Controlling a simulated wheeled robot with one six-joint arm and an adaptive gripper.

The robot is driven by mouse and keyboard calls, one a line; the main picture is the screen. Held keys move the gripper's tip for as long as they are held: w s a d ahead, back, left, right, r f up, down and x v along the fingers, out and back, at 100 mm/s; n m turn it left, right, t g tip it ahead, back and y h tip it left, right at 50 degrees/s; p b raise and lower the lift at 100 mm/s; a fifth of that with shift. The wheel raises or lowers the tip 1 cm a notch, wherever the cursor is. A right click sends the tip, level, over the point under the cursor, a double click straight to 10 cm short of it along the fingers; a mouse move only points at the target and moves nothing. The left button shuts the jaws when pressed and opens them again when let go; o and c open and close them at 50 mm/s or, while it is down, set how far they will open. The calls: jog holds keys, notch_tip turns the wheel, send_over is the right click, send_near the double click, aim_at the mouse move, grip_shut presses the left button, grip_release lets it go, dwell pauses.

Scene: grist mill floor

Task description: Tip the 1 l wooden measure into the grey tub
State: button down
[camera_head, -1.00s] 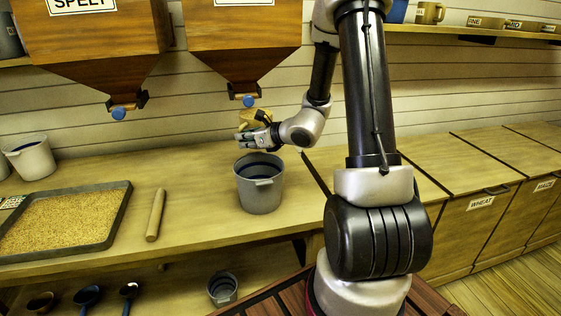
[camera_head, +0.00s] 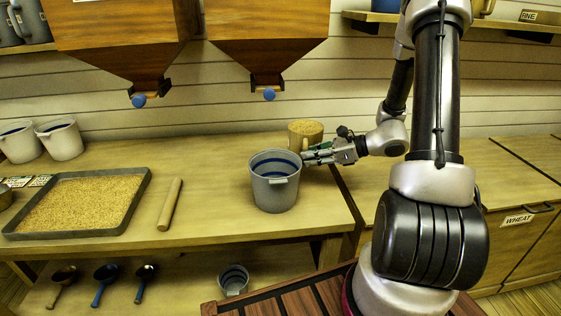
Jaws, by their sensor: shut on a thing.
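The grey tub (camera_head: 274,194) stands upright on the wooden bench, with a blue band inside its rim. The wooden measure (camera_head: 301,140) is just behind and right of the tub's rim; it looks upright, with grain-coloured contents at its top. My gripper (camera_head: 318,155) comes in from the right and is shut on the measure's lower part. The fingers hide some of the measure, and the tub's rim lies close to them. I cannot tell whether the measure's base touches the bench.
A tray of grain (camera_head: 80,203) and a wooden roller (camera_head: 170,204) lie left on the bench (camera_head: 215,200). Two pale buckets (camera_head: 60,139) stand behind the tray. Hoppers (camera_head: 268,40) hang above. Scoops (camera_head: 105,285) and a small pail (camera_head: 234,280) are on the shelf below.

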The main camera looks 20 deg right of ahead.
jog(key=s+d+f+n+g+y, duration=0.1)
jog(key=s+d+n+g, duration=0.1)
jog(key=s, duration=0.4)
jog(key=shift+d+f+n+g+y, duration=0.3)
jog(key=shift+d+f+n+g, duration=0.1)
jog(key=shift+n+g, duration=0.15)
jog(key=shift+r, duration=0.1)
